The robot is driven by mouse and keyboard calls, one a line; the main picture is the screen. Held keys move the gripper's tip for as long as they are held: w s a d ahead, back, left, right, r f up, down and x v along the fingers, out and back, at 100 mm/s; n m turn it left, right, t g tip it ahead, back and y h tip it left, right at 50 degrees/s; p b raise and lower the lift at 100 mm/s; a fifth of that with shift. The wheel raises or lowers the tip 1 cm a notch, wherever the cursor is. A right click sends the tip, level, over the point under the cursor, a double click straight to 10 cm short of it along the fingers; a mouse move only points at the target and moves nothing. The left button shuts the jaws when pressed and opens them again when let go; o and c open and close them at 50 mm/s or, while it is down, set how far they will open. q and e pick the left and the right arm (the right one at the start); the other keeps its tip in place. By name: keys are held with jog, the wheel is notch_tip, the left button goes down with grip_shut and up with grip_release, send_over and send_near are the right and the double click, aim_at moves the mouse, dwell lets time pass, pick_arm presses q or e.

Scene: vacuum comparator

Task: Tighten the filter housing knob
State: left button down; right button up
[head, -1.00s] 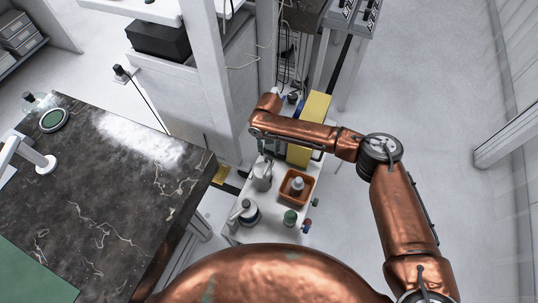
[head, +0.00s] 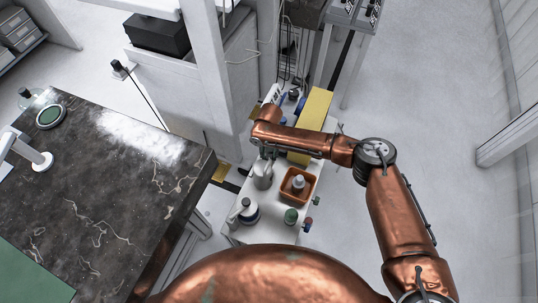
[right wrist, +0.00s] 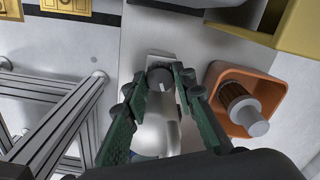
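A pale grey vessel (head: 262,178) stands on the narrow white bench in the head view. In the right wrist view it is a smooth silver-white body (right wrist: 155,130) with a small dark round knob (right wrist: 160,78) at its far end. I take this to be the filter housing knob. My right gripper (right wrist: 161,74) has its two green fingers apart, one on each side of the knob. I cannot tell whether the fingertips touch it. In the head view my right wrist hides part of the gripper, which is over the vessel. My left gripper is not in view.
An orange bin (head: 297,185) holding a grey-capped bottle (right wrist: 243,108) is close on the right. A round vessel (head: 244,212) and a green-topped jar (head: 291,216) stand nearer. A yellow block (head: 312,116) is behind my forearm. A dark marble table (head: 110,190) is left.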

grip_shut()
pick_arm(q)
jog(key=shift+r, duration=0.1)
pick_arm(e)
jog(key=shift+m, duration=0.3)
jog(key=shift+m+p, duration=0.4)
jog(key=shift+m, duration=0.5)
jog(key=m+p, duration=0.2)
jog(key=m, duration=0.2)
jog(key=shift+r, duration=0.1)
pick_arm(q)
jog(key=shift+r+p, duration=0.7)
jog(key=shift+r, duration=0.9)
pick_arm(e)
jog(key=shift+m, duration=2)
jog(key=shift+a, duration=0.1)
